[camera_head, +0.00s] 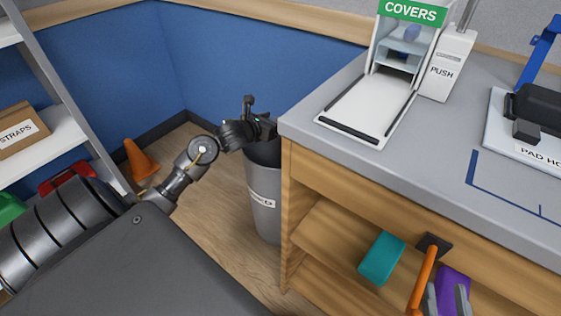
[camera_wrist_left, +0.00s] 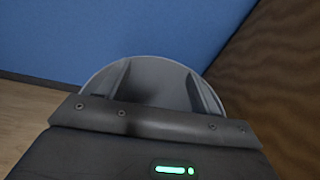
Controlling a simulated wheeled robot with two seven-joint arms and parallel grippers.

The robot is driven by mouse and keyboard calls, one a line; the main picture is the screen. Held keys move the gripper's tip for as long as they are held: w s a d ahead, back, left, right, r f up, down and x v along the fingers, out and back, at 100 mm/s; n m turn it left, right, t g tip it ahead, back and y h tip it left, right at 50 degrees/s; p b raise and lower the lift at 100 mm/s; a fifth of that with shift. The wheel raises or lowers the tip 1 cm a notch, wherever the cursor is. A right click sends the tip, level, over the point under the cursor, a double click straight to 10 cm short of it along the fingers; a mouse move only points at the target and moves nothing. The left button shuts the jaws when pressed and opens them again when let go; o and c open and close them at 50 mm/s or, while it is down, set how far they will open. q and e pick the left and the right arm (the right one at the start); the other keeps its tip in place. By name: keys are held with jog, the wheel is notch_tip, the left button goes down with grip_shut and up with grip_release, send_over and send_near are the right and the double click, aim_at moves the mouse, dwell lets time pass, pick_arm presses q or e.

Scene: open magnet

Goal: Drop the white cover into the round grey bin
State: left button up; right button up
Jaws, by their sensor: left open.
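The round grey bin (camera_head: 263,205) stands on the floor against the left end of the wooden counter, with a label on its side. My left gripper (camera_head: 258,120) is over the bin's mouth and hides much of its opening. In the left wrist view its two fingers (camera_wrist_left: 160,85) stand apart with nothing between them, and the bin's pale rim and grey inside (camera_wrist_left: 155,70) show around and behind them. I see no white cover in the gripper. Whether one lies in the bin is hidden.
The counter (camera_head: 430,150) carries a white COVERS dispenser (camera_head: 365,106) with an empty-looking tray. Teal (camera_head: 381,258) and purple (camera_head: 455,284) blocks sit on the shelf below, near an orange handle (camera_head: 424,275). An orange cone (camera_head: 140,160) and shelving stand at left.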

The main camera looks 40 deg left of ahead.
pick_arm(q)
jog(key=p+v, duration=0.1)
jog(key=v, duration=1)
pick_arm(e)
jog(key=f+h, duration=0.1)
jog(key=d+f+g+h, duration=0.1)
jog(key=f, duration=0.1)
jog(key=w+d+f+m+g+h, duration=0.1)
jog(key=f, duration=0.1)
jog(key=shift+d, duration=0.25)
pick_arm(q)
jog(key=shift+w, duration=0.1)
